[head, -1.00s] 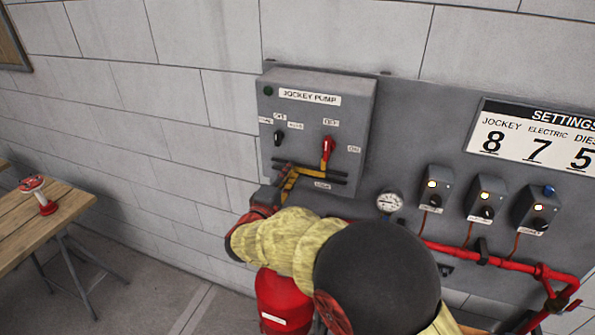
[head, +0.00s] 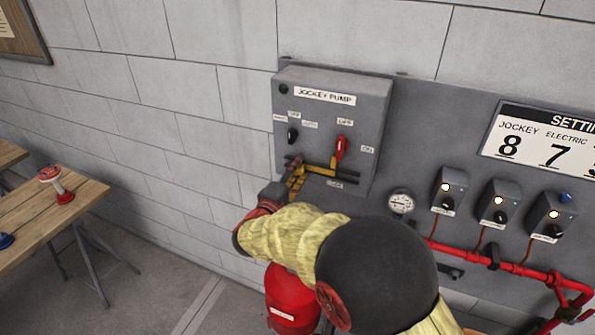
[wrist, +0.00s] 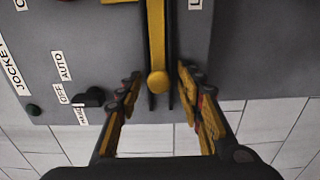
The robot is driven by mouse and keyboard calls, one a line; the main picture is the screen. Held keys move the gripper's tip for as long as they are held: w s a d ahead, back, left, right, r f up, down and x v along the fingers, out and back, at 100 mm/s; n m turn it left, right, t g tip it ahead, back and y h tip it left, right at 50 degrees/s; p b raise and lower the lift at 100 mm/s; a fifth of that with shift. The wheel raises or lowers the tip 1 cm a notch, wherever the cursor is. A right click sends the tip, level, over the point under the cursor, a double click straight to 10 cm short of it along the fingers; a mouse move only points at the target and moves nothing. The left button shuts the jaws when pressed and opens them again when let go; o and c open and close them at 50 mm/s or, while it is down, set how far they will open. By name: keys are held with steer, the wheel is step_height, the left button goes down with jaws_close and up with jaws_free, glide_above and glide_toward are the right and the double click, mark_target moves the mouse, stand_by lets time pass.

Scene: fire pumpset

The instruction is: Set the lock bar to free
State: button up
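The lock bar (head: 321,171) is a yellow bar lying along dark slotted rails on the front of the grey jockey pump box (head: 368,110). A short yellow upright part sits at its right end, just below the red switch handle (head: 340,148). In the wrist view the bar's round yellow end knob (wrist: 157,80) shows between two dark rails. My gripper (wrist: 160,86) is open, with one finger on each side of the knob and visible gaps to it. In the head view my gripper (head: 296,178) is at the bar's left end and partly hides it.
A black selector knob (head: 292,135) is left of the red handle. A gauge (head: 401,202), several small control boxes (head: 449,190) and red piping (head: 510,268) lie to the right. A wooden table (head: 48,212) stands at the left.

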steer(key=v, duration=1.2)
stand_by(0.3)
